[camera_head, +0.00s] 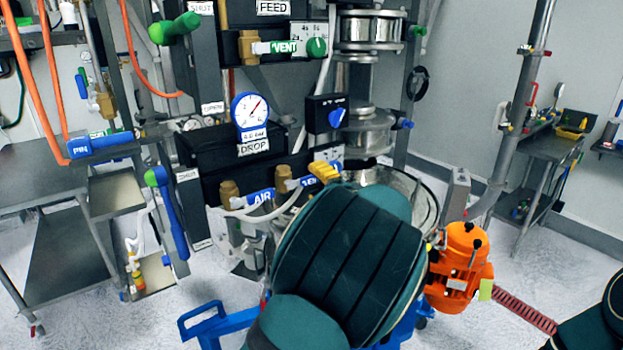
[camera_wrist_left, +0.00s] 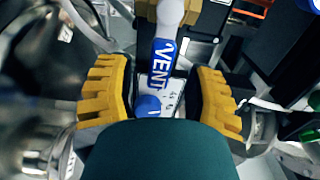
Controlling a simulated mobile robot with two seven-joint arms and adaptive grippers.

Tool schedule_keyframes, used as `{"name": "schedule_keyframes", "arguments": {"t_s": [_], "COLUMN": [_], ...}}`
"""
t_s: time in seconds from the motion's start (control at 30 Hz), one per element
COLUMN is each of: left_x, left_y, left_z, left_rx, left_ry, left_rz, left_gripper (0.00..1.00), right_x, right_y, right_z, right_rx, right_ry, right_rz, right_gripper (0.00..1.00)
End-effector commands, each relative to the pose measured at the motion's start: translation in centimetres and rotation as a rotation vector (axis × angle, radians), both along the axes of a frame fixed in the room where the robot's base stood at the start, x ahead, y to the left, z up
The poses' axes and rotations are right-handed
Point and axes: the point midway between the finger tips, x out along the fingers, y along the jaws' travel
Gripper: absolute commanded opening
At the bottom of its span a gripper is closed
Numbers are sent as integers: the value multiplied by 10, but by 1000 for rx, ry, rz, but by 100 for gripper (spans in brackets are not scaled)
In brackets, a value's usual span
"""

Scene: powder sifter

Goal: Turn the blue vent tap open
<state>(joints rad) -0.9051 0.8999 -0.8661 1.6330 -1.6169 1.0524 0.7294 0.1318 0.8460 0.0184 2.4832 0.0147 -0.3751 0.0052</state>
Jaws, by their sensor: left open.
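The blue vent tap has a blue handle with white VENT lettering, and it shows best in the left wrist view (camera_wrist_left: 165,66). In the head view only part of the handle (camera_head: 307,181) shows beside the yellow fingers. My left gripper (camera_head: 325,172) is at the tap, partly hidden behind my teal arm. In the left wrist view its two yellow fingers stand apart on either side of the handle, with visible gaps. A blue knob (camera_wrist_left: 148,105) sits just below the lettering. My right gripper does not show.
A blue AIR tap (camera_head: 261,198) is just left of the vent tap. A green VENT tap (camera_head: 284,47) is higher up. The round gauge (camera_head: 250,110), black box (camera_head: 326,114) and steel sifter column (camera_head: 366,130) crowd the area. An orange motor (camera_head: 460,268) stands right.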

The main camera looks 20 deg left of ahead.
Motion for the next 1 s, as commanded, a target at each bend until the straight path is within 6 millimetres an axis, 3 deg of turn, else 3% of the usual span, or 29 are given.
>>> {"name": "schedule_keyframes", "arguments": {"t_s": [0.2, 0.53, 0.57, 0.7, 1.0], "left_x": [12, 13, 13, 13, 13], "left_y": [15, 17, 17, 17, 17], "left_z": [0, -1, -1, -1, 0], "left_rx": [1, 1, 1, 0, 1], "left_ry": [2, 2, 2, 2, 1], "left_rz": [0, -1, -1, -1, -1], "left_gripper": [53, 53, 48, 0, 0], "right_x": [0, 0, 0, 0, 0], "right_y": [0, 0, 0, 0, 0], "right_z": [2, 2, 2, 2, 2], "right_rx": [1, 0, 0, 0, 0], "right_ry": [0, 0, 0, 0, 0], "right_rz": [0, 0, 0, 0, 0], "right_gripper": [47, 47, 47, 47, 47]}}
